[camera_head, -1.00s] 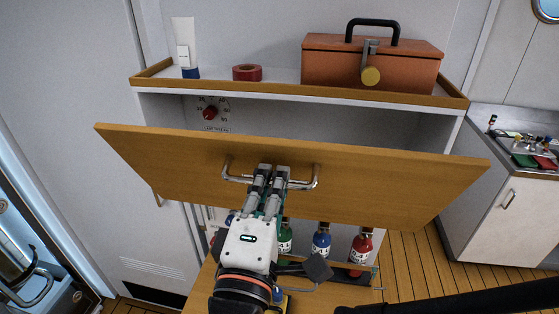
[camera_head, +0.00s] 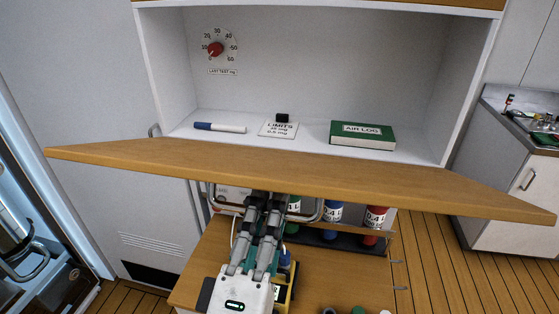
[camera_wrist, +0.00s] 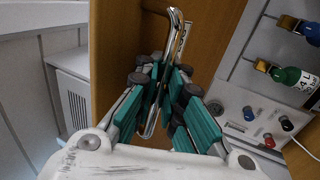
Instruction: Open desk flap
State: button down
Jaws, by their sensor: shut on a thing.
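The wooden desk flap (camera_head: 300,172) is tilted well down from the white cabinet and its compartment is exposed. Its metal handle (camera_head: 312,212) is on the outer face, below the flap's edge in the head view. My gripper (camera_head: 266,200) is at this handle, and the flap's edge partly hides the fingertips. In the wrist view the handle (camera_wrist: 178,35) runs down between the fingers of my gripper (camera_wrist: 162,80), which is shut on it.
Inside the compartment are a marker (camera_head: 220,127), a limits card (camera_head: 279,129) and a green air log book (camera_head: 362,134). A dial (camera_head: 215,49) is on the back wall. Bottles (camera_head: 375,218) stand below the flap, above a lower wooden surface (camera_head: 340,275). A counter (camera_head: 510,190) is at right.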

jog(key=shift+s+a+f+b, duration=0.1)
jog(key=shift+s+f+b, duration=0.1)
jog(key=shift+f+b, duration=0.6)
jog(key=shift+s+f+b, duration=0.2)
jog(key=shift+f+b, duration=0.25)
jog(key=shift+f, duration=0.65)
jog(key=c, duration=1.7)
grip_release()
jog(key=shift+s, duration=0.25)
